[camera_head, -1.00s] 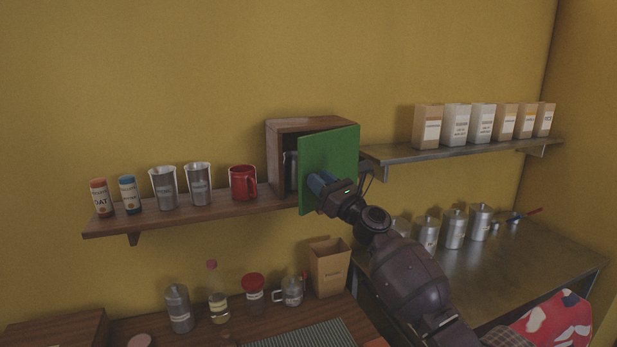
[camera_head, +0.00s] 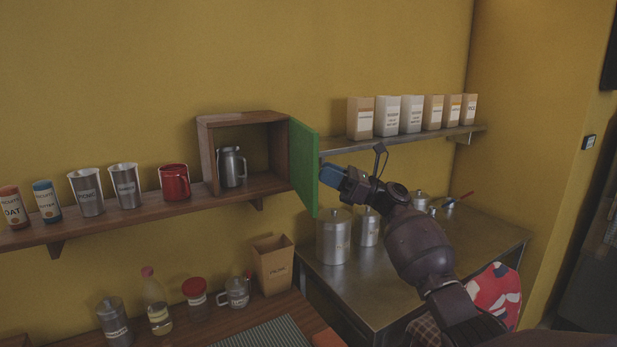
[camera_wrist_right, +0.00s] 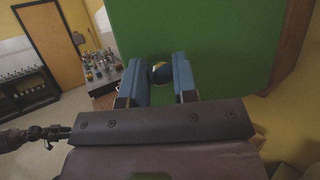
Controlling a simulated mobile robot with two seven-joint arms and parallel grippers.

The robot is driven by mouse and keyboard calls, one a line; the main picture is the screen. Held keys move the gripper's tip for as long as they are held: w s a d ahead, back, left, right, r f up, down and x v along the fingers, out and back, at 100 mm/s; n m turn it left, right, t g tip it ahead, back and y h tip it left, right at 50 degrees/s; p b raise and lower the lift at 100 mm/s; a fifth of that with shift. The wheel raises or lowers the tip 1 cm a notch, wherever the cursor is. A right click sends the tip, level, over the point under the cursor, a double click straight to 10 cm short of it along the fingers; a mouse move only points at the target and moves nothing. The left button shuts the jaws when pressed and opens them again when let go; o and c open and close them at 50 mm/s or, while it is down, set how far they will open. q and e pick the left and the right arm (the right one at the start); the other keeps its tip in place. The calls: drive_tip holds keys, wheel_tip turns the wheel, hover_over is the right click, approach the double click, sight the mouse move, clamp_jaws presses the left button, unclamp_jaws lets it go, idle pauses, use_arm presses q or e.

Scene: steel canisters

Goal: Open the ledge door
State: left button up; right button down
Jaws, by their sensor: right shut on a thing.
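The ledge door (camera_head: 303,160) is a green panel hinged at the right side of a wooden box (camera_head: 205,150) on the ledge. It stands swung wide open, out from the box. A steel jug (camera_head: 231,167) shows inside the box. My right gripper (camera_head: 328,176) is at the door's outer face. In the right wrist view, its two blue fingers (camera_wrist_right: 160,82) are on either side of a small round knob (camera_wrist_right: 162,72) on the green door (camera_wrist_right: 215,40), and the gripper is shut on it.
A red mug (camera_head: 174,182) and steel cups (camera_head: 126,185) stand on the wooden ledge (camera_head: 140,217) left of the box. Cartons (camera_head: 388,116) line a metal shelf right of the door. Canisters (camera_head: 333,238) stand on the steel counter below my right arm.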

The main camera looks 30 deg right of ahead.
drive_tip(key=shift+w+d+r+b, duration=0.1)
drive_tip(key=shift+d+r+b, duration=0.1)
drive_tip(key=shift+d, duration=1.25)
drive_tip(key=shift+w+d+r+b, duration=0.1)
drive_tip(key=shift+d+r+b, duration=0.05)
drive_tip(key=shift+d, duration=1.3)
drive_tip(key=c, duration=1.2)
unclamp_jaws()
drive_tip(key=shift+w+a, duration=0.1)
drive_tip(key=shift+o, duration=1)
drive_tip(key=shift+w+a+f, duration=0.15)
drive_tip(key=shift+w, duration=0.2)
drive_tip(key=shift+o, duration=0.4)
drive_tip(key=shift+s, duration=0.1)
